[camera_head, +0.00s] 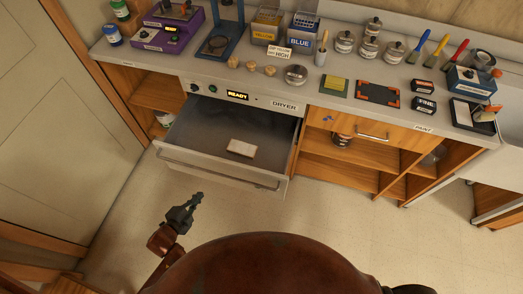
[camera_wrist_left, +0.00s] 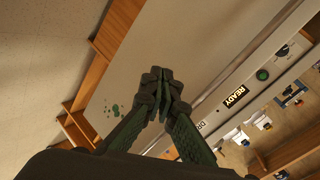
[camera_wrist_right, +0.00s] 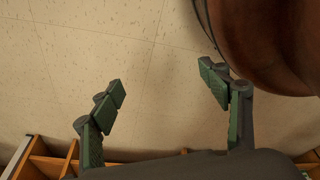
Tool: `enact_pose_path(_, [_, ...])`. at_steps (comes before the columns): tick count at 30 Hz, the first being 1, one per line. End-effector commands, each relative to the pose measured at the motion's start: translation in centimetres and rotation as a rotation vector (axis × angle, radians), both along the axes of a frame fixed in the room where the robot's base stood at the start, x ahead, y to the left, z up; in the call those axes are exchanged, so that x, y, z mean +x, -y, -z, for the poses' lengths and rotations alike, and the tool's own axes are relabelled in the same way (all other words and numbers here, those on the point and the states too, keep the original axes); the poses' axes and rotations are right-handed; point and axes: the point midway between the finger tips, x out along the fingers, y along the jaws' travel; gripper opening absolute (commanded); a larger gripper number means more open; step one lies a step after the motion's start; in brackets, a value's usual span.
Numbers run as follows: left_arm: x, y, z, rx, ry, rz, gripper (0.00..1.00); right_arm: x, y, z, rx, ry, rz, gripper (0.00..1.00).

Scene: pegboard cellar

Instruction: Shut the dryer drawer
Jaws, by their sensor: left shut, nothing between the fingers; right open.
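The dryer drawer (camera_head: 205,130) stands pulled out from the grey dryer front under the counter in the head view. Its long bar handle (camera_head: 215,172) runs along its front edge, and a pale block (camera_head: 241,148) lies inside. My left gripper (camera_head: 199,197) is shut and empty, on the near side of the drawer front and apart from the handle in the picture. In the left wrist view its closed fingers (camera_wrist_left: 162,85) show before a broad grey surface, with the READY display (camera_wrist_left: 235,96) to the right. My right gripper (camera_wrist_right: 162,78) is open and empty, above the tiled floor.
The counter (camera_head: 340,88) above holds a purple device (camera_head: 172,25), yellow and blue boxes, jars and brushes. Open wooden shelves (camera_head: 345,165) stand right of the dryer. The floor (camera_head: 330,215) in front is clear. A pale panelled door or wall (camera_head: 50,130) is at left.

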Motion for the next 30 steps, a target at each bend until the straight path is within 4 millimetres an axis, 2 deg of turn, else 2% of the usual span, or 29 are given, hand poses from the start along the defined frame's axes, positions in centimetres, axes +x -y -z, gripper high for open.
enact_pose_path(1, [1.1, -0.4, -4.2, 0.055, 0.034, 0.026, 0.00, -0.8, 0.2, -2.2, -0.006, -0.029, 0.005, 0.70])
enact_pose_path(3, [2.0, -0.9, -6.8, 0.125, 0.060, 0.056, 0.00, -2.5, 0.5, -3.2, -0.015, -0.075, 0.011, 0.70])
enact_pose_path(6, [3.0, -1.5, -9.6, 0.208, 0.087, 0.090, 0.00, -4.8, 0.8, -4.3, -0.024, -0.135, 0.017, 0.70])
enact_pose_path(10, [3.9, -2.0, -11.7, 0.277, 0.109, 0.117, 0.00, -6.7, 0.9, -5.1, -0.030, -0.184, 0.022, 0.70])
enact_pose_path(13, [4.2, -2.2, -12.2, 0.304, 0.116, 0.127, 0.00, -7.6, 0.9, -5.3, -0.031, -0.205, 0.024, 0.70])
enact_pose_path(16, [4.8, -2.1, -11.9, 0.312, 0.118, 0.130, 0.00, -7.9, 1.0, -5.1, -0.032, -0.212, 0.025, 0.70])
enact_pose_path(30, [11.0, 0.1, -8.0, 0.310, 0.117, 0.129, 0.00, -8.2, 1.0, -3.7, -0.032, -0.217, 0.024, 0.70])
